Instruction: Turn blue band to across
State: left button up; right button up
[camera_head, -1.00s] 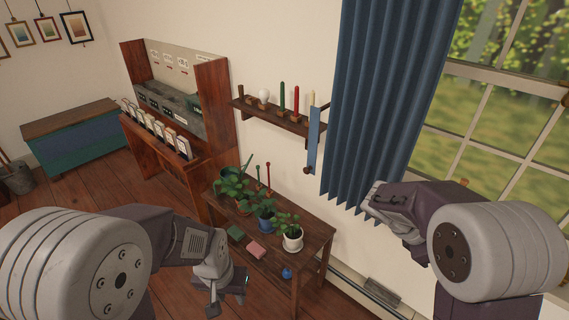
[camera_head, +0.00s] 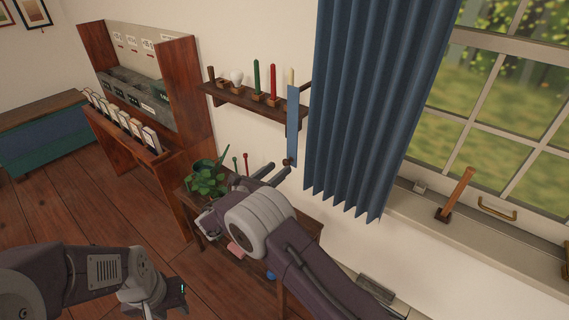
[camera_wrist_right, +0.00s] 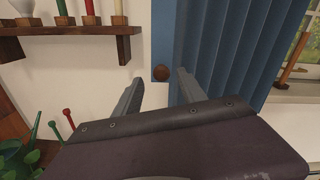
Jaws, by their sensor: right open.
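The blue band (camera_head: 293,125) hangs straight down beside the right end of the wall shelf, next to the blue curtain (camera_head: 365,110). A round brown knob (camera_head: 288,162) is at its lower end. In the right wrist view the band (camera_wrist_right: 162,35) is upright, with the knob (camera_wrist_right: 161,73) below it. My right gripper (camera_head: 275,173) is open and points at the knob. In the wrist view the knob shows between the fingertips (camera_wrist_right: 159,84); contact cannot be told. My left gripper (camera_head: 165,300) is low at the left, its finger opening unclear.
The wall shelf (camera_head: 245,101) holds candles and a white bulb left of the band. A plant table (camera_head: 192,192) stands below, partly hidden by my right arm. A window sill with a wooden-handled tool (camera_head: 455,195) is at the right.

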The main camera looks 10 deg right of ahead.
aim_at(285, 164)
jog(key=x, duration=0.4)
jog(key=shift+d, duration=0.2)
jog(key=shift+w+d, duration=0.2)
jog(key=shift+w, duration=0.05)
jog(key=shift+c, duration=0.3)
grip_shut()
jog(key=shift+s+r, duration=0.1)
